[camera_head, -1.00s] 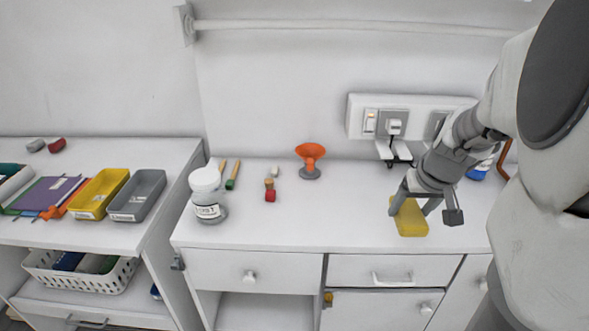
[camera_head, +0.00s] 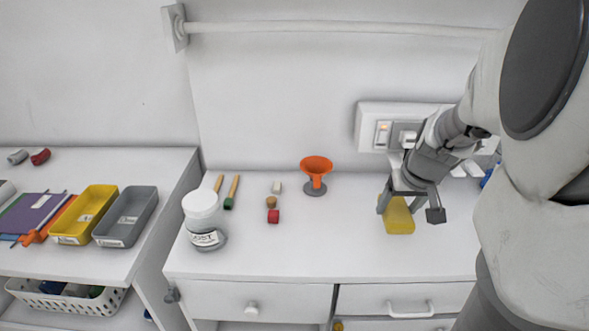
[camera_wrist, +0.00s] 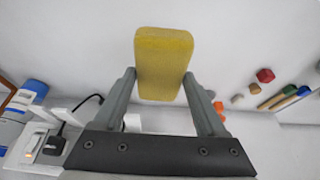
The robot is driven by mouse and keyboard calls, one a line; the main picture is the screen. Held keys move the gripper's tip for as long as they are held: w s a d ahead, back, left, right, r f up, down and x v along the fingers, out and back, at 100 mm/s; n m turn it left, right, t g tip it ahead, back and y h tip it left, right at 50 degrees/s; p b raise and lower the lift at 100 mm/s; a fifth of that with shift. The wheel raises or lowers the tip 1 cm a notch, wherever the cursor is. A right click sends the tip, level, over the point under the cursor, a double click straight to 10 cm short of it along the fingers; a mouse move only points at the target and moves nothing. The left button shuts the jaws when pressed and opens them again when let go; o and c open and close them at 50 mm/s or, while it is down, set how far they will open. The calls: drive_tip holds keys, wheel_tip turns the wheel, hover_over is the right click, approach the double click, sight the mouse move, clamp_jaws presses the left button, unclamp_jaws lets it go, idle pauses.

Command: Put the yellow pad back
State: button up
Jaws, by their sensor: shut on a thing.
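The yellow pad (camera_head: 398,217) is a flat rounded block on the right part of the white counter in the head view. My gripper (camera_head: 408,207) is shut on the yellow pad, with one finger on each side of it. In the wrist view the pad (camera_wrist: 163,65) stands between the two fingertips of my gripper (camera_wrist: 160,85), extending beyond them. I cannot tell whether the pad touches the counter or hangs just above it.
On the counter (camera_head: 300,255) are a white-lidded jar (camera_head: 204,220), an orange funnel (camera_head: 316,172), small blocks (camera_head: 272,216) and brushes (camera_head: 233,190). A yellow tray (camera_head: 85,215) and grey tray (camera_head: 126,217) stand on the left unit. A socket panel (camera_head: 383,135) is behind my gripper.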

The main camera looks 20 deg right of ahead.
drive_tip(key=w+a+f, duration=0.1)
drive_tip(key=a+f, duration=0.1)
drive_tip(key=w+a+f, duration=0.1)
drive_tip(key=w+a, duration=0.1)
drive_tip(key=a, duration=0.1)
drive_tip(key=w+a+f+p, duration=0.1)
drive_tip(key=w+a+f, duration=0.1)
drive_tip(key=a, duration=0.1)
drive_tip(key=shift+f, duration=0.3)
drive_tip(key=shift+f+b, duration=0.7)
drive_tip(key=shift+f, duration=1.35)
drive_tip(key=shift+f, duration=0.2)
drive_tip(key=o, duration=1.2)
drive_tip(key=shift+o, duration=0.2)
drive_tip(key=shift+r, duration=0.1)
